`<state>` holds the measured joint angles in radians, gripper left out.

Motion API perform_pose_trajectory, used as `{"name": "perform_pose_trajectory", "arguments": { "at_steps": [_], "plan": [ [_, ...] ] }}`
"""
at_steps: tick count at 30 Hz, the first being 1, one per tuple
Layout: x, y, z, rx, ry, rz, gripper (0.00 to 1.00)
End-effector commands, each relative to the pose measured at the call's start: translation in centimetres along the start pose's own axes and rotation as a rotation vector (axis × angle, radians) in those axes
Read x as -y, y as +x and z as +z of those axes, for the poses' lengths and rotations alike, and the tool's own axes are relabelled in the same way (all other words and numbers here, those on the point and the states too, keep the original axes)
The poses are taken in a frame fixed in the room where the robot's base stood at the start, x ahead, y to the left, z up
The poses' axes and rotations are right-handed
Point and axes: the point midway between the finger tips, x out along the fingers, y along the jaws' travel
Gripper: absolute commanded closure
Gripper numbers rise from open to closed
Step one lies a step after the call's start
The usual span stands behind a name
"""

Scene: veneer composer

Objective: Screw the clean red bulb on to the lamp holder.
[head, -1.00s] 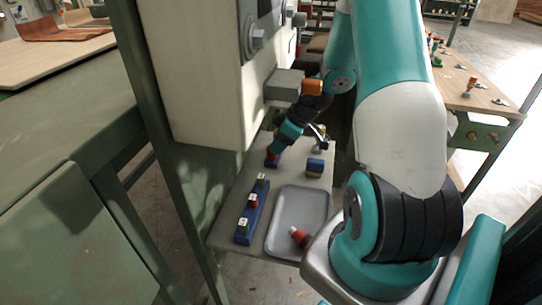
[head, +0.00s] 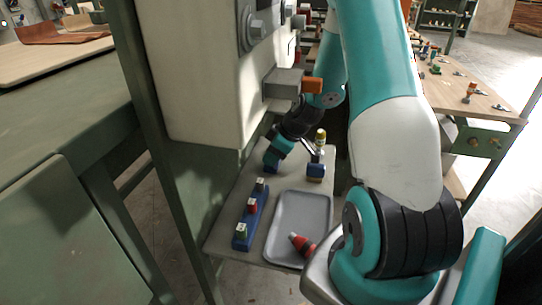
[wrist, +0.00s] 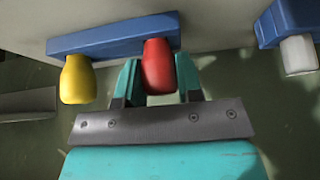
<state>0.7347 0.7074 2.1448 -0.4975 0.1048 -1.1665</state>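In the wrist view a plain red bulb (wrist: 158,66) stands on a blue bar (wrist: 115,38), between the two teal fingers of my gripper (wrist: 159,82). The fingers border it closely on both sides; I cannot tell whether they press on it. A yellow bulb (wrist: 78,80) is on the same bar. A white bulb (wrist: 298,54) is on a separate blue block (wrist: 288,20). In the head view my gripper (head: 272,160) is low over the back of the shelf and hides the red bulb. I cannot identify the lamp holder with certainty.
Another red bulb with a dark end (head: 302,244) lies in a grey tray (head: 284,262). A blue rack (head: 239,237) with small coloured blocks stands left of the tray. A pale cabinet (head: 205,80) with a grey block and orange end (head: 311,86) overhangs the shelf.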

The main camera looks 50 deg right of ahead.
Motion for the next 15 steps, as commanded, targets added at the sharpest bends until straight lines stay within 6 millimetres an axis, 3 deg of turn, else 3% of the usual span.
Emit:
{"name": "perform_pose_trajectory", "arguments": {
  "at_steps": [15],
  "plan": [
    [0.0,-1.8,-1.1,0.000,0.000,0.000,0.91]
  ]
}}
